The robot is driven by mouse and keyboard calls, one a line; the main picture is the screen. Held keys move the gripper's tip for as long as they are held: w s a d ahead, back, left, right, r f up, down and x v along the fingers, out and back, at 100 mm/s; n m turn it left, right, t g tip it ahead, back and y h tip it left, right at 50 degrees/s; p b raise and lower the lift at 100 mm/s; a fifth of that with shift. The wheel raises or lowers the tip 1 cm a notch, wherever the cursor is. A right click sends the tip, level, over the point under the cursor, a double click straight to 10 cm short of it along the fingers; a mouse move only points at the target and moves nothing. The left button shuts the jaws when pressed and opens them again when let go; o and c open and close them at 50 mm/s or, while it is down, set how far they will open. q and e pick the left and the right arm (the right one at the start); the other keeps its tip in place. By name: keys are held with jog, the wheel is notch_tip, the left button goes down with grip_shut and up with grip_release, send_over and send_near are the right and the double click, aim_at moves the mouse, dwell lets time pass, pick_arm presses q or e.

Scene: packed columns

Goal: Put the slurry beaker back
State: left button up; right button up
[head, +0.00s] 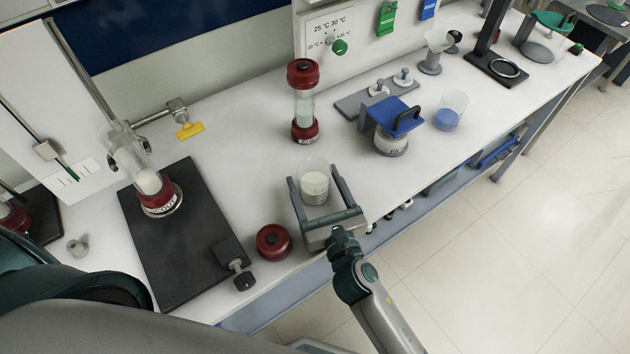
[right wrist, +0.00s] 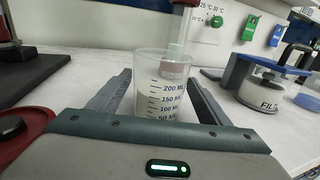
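The slurry beaker (head: 314,184) is a clear beaker of whitish slurry, upright at the front of the bench; it also shows in the right wrist view (right wrist: 163,95) with volume marks up to 200. My right gripper (head: 318,190) reaches in from the front edge, its two fingers on either side of the beaker. In the right wrist view the fingers (right wrist: 162,95) look spread, with slim gaps beside the glass, so the gripper looks open around it. My left gripper is not in view.
A red-capped column (head: 304,102) stands behind the beaker. A red cap (head: 273,242) lies left of my right gripper. A clamped column (head: 157,190) stands on a black base (head: 190,245).

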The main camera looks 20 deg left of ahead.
jog(key=shift+r, duration=0.15)
jog(key=b+v, duration=0.2)
jog(key=v, duration=1)
dwell(0.7)
